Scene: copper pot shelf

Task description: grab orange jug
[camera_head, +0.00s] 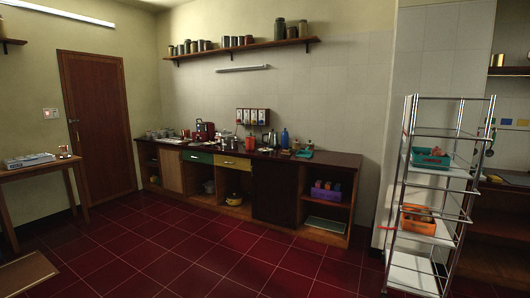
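Small items stand on the long dark counter (335,158) at the back wall. A small orange-toned item (296,145) stands there, right of a blue bottle (284,138), but it is too small to identify. A copper-coloured vessel (64,151) stands on the wooden table at the left. Neither of my grippers is in view.
A metal rack at the right holds a teal crate (431,157) and an orange crate (417,219). A wooden table (40,168) stands at the left by a closed door (98,120). The dark red tiled floor (200,250) is clear in the middle.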

